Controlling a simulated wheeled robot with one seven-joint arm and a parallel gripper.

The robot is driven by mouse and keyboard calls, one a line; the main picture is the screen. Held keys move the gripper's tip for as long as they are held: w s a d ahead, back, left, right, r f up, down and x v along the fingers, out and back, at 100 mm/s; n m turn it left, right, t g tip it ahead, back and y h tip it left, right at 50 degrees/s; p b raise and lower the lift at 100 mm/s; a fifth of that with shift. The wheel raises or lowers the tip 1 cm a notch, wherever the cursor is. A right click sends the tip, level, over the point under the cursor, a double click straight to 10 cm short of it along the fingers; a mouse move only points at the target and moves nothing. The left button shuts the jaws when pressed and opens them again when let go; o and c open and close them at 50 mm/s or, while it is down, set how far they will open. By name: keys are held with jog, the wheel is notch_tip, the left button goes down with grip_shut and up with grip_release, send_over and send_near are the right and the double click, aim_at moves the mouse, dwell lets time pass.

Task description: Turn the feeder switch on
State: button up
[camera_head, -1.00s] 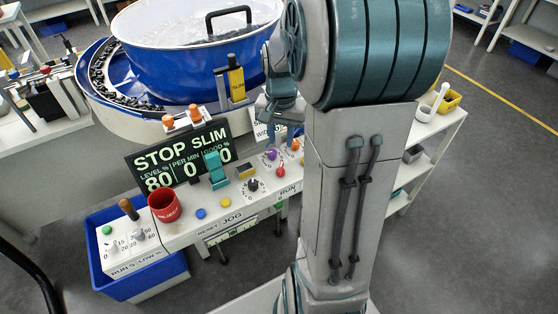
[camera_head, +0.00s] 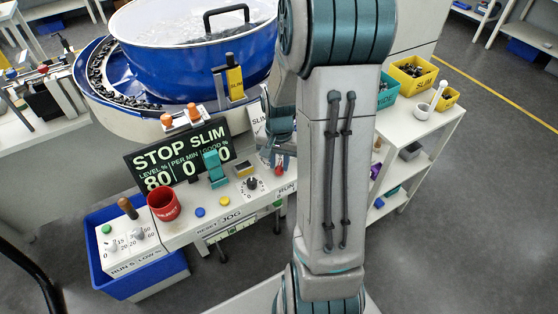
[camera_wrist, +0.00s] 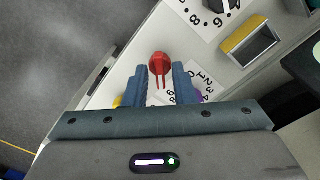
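The machine's control panel (camera_head: 185,232) carries a red-tipped switch (camera_head: 279,170) near the "RUN" label. I cannot read a feeder label on it. In the wrist view a red switch (camera_wrist: 160,64) shows just ahead of my gripper (camera_wrist: 160,78). The two blue-grey fingers are apart, one on each side of the switch's lower part. I cannot tell whether either finger touches it. In the head view my arm hides most of the gripper and the panel's right end. The display (camera_head: 178,157) reads "STOP SLIM", 80, 0, 0.
A teal rocker (camera_head: 214,169), black dial (camera_head: 252,184), blue button (camera_head: 200,212) and yellow button (camera_head: 225,201) share the panel. A red cup (camera_head: 163,204) stands at its left. The blue bowl (camera_head: 195,55) is behind. Bins (camera_head: 411,77) sit on the right shelf.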

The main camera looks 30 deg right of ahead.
grip_shut()
jog(key=shift+m, duration=0.3)
jog(key=m+b, duration=0.2)
jog(key=m, duration=0.6)
jog(key=m+p, duration=0.2)
jog(key=m, duration=0.3)
jog(key=shift+r, duration=0.15)
jog(key=shift+m+p, duration=1.5)
jog(key=shift+m, duration=0.6)
